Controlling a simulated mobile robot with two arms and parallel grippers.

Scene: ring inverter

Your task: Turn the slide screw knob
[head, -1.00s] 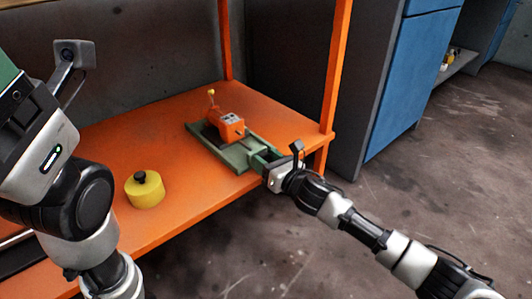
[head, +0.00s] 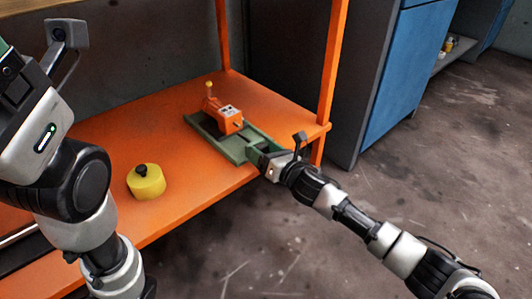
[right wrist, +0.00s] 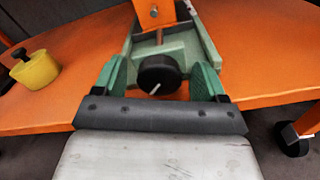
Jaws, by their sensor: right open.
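The slide screw knob (right wrist: 160,77) is round and black with a white line on its face. It sits at the near end of a pale green slide base (right wrist: 188,50), which bears an orange block (head: 225,117) with a yellow-tipped lever. My right gripper (right wrist: 160,83) is open, with one green finger on each side of the knob and gaps showing. In the head view my right gripper (head: 259,158) is at the base's near end and hides the knob. My left gripper (head: 5,48) is mostly cut off at the left edge.
The orange table (head: 185,205) carries a yellow cylinder (head: 146,183) with a black top, left of the slide. An orange post (head: 334,60) rises at the table's right corner. A blue-fronted cabinet (head: 405,85) stands beyond. The floor at the right is clear.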

